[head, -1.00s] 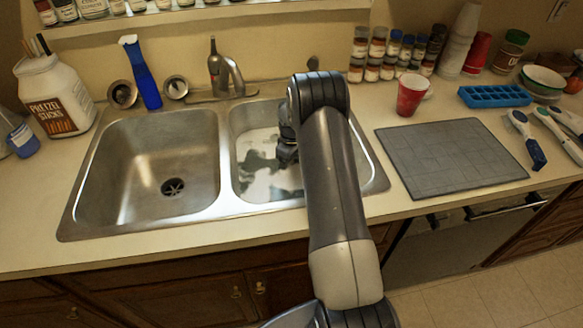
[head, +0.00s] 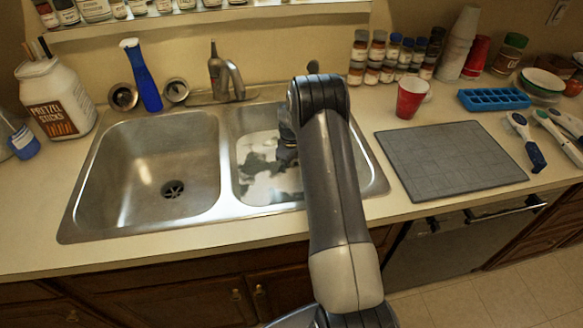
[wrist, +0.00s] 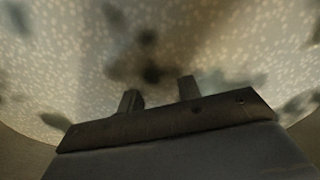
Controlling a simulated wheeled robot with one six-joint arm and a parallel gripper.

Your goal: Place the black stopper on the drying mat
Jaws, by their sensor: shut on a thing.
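The drying mat (head: 425,172) is a flat grey rectangle on the counter right of the sink, with nothing on it. My gripper (head: 286,158) reaches down into the right basin, left of the mat, mostly hidden by my arm in the head view. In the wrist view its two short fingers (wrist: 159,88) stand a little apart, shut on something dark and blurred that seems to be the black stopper. Its outline is not clear, and the head view does not show it.
The right basin (head: 262,187) has a cloudy, dark-patched bottom. The left basin (head: 160,150) is empty with an open drain. A red cup (head: 411,96), a blue ice tray (head: 494,98) and brushes (head: 526,140) stand around the mat. A faucet (head: 234,78) rises behind the sink.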

